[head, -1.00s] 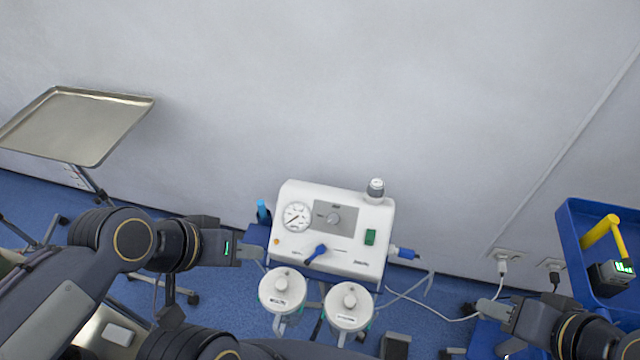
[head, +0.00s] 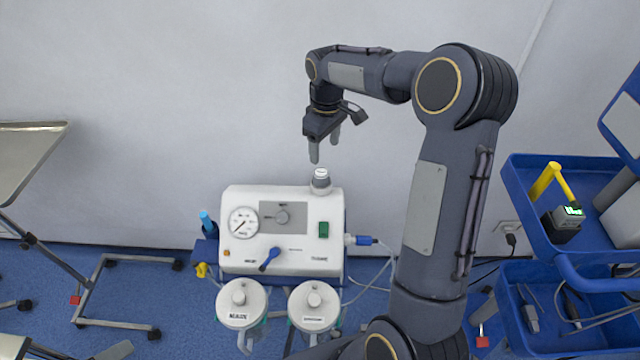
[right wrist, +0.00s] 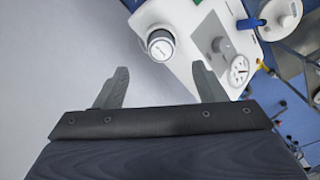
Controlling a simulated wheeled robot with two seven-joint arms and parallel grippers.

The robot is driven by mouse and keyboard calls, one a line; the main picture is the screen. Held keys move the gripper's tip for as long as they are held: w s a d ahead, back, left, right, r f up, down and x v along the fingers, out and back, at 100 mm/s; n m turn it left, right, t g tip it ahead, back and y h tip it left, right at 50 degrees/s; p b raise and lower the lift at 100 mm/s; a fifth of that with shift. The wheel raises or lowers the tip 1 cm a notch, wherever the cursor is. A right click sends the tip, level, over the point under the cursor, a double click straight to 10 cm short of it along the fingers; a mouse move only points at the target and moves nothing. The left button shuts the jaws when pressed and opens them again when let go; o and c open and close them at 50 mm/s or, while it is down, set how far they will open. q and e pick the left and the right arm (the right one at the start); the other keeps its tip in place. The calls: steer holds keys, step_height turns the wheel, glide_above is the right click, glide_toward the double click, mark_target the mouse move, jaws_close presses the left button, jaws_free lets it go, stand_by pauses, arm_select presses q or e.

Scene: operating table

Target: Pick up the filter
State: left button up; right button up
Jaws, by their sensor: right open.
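The filter (head: 321,180) is a small white-capped cylinder with a grey band. It stands upright on the top right corner of the white suction machine (head: 262,243). In the right wrist view the filter (right wrist: 161,45) lies just beyond and between the fingertips, not touched. My right gripper (head: 325,150) hangs above the filter, fingers pointing down, open and empty. In the right wrist view its two fingers (right wrist: 163,80) are spread apart. My left gripper is not in view.
Two white-lidded jars (head: 241,303) hang at the machine's front. A blue cart (head: 520,215) with a yellow-handled tool (head: 552,182) stands at right. A metal tray (head: 30,150) is at far left. The wall is close behind the machine.

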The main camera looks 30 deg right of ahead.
mark_target(321, 172)
steer(key=shift+w+d+f, duration=0.1)
steer(key=shift+w+f, duration=0.15)
steer(key=shift+f, duration=0.3)
steer(key=shift+w+d+f, duration=0.1)
steer(key=shift+w+f, duration=0.1)
steer(key=shift+f, duration=0.35)
steer(key=f, duration=0.2)
steer(key=f+p, duration=0.1)
steer(key=f, duration=0.1)
steer(key=a+f, duration=0.1)
steer(key=f, duration=0.2)
steer(key=shift+s+r, duration=0.1)
steer(key=shift+c, duration=0.4)
steer(key=c, duration=1)
